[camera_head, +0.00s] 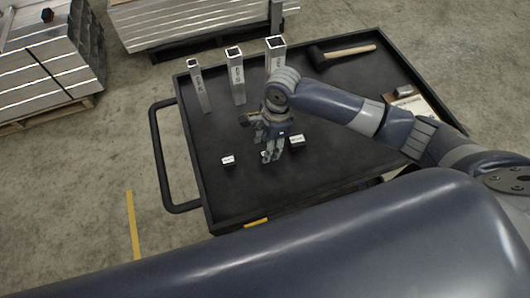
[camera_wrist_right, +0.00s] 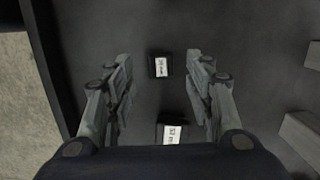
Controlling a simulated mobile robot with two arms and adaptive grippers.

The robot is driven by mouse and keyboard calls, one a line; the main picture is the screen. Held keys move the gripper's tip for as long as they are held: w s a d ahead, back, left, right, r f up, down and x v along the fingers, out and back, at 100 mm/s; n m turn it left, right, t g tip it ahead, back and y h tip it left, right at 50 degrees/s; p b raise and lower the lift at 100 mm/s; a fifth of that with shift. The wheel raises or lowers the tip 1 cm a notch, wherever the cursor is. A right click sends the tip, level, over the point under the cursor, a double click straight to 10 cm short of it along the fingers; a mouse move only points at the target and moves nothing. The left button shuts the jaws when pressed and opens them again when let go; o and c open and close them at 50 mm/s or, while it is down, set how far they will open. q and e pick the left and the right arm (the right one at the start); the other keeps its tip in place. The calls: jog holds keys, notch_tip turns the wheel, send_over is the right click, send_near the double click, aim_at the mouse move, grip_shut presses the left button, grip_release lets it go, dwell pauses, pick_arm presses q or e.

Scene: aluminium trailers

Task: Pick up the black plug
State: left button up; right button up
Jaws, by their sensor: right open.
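Small black plugs with white labels sit on the black cart top. In the head view one plug (camera_head: 228,161) is left of my right gripper (camera_head: 271,156), and another plug (camera_head: 297,142) is just right of it. The right wrist view shows two plugs: one (camera_wrist_right: 160,65) appears between the fingertips of my right gripper (camera_wrist_right: 160,72), the other (camera_wrist_right: 173,131) lower, nearer the palm in the picture. The fingers are spread apart, pointing down, with nothing held. I cannot tell their exact height above the plugs. My left gripper is out of view.
Three aluminium tubes (camera_head: 236,75) stand along the back of the cart (camera_head: 215,200). A black mallet (camera_head: 345,53) with a wooden handle lies at the back right. The cart has raised rims and a side handle (camera_head: 155,150). Pallets of metal profiles (camera_head: 55,60) stand behind.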

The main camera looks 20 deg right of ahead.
jog(key=f, duration=0.2)
jog(key=f+p, duration=0.1)
jog(key=f, duration=0.1)
jog(key=shift+a+f, duration=0.2)
jog(key=shift+f, duration=0.15)
jog(key=shift+w+f, duration=0.1)
jog(key=shift+f, duration=0.05)
jog(key=c, duration=0.9)
